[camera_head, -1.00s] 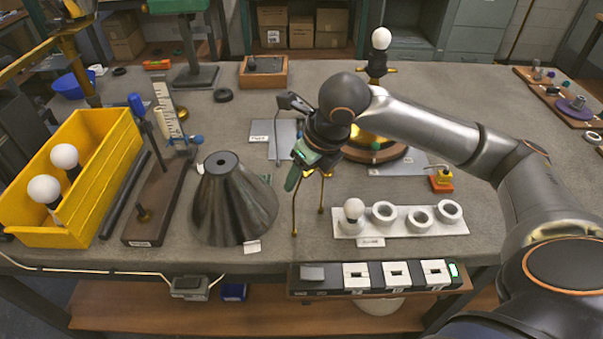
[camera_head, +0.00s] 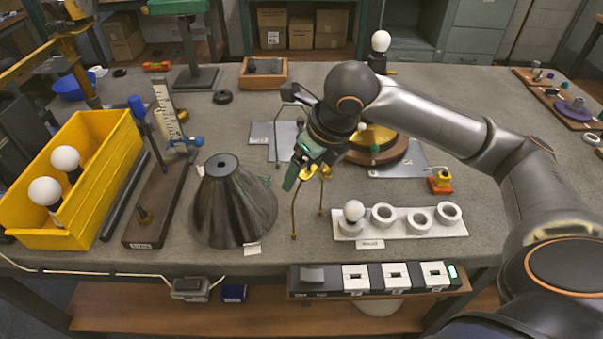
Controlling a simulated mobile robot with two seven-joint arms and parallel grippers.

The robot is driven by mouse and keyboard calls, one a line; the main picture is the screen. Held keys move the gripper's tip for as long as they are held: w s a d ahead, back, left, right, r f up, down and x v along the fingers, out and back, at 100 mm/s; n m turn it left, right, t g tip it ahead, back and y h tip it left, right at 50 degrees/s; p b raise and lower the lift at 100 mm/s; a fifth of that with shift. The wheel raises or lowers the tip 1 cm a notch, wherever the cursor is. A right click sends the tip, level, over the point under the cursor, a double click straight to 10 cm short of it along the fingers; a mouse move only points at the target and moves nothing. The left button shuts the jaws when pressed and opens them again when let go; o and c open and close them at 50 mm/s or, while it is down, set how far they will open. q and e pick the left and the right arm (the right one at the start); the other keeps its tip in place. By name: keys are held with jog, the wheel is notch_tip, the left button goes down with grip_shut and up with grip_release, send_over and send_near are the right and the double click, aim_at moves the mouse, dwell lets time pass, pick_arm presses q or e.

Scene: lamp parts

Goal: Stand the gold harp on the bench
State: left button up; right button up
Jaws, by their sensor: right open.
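The gold harp (camera_head: 295,210) is a thin gold wire frame near the bench's middle, between the dark cone shade and the white holder strip. Its two thin legs point down, and their lower ends appear to meet the bench (camera_head: 300,258). It looks roughly upright. Its upper part shows gold pieces just below my right gripper (camera_head: 302,170), which partly covers it. My right gripper is open, with green finger pads, at the harp's top; I cannot tell whether it touches it. My left gripper is not in view.
The dark cone shade (camera_head: 230,207) stands left of the harp. A white strip (camera_head: 405,223) with one bulb and several rings lies to its right. Behind my arm is a round wooden base (camera_head: 392,152). A yellow bin (camera_head: 100,190) with bulbs stands at left.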

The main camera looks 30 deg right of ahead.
jog(key=p+v, duration=0.1)
jog(key=v, duration=0.8)
jog(key=shift+r, duration=0.25)
jog(key=shift+s, duration=0.1)
dwell(0.6)
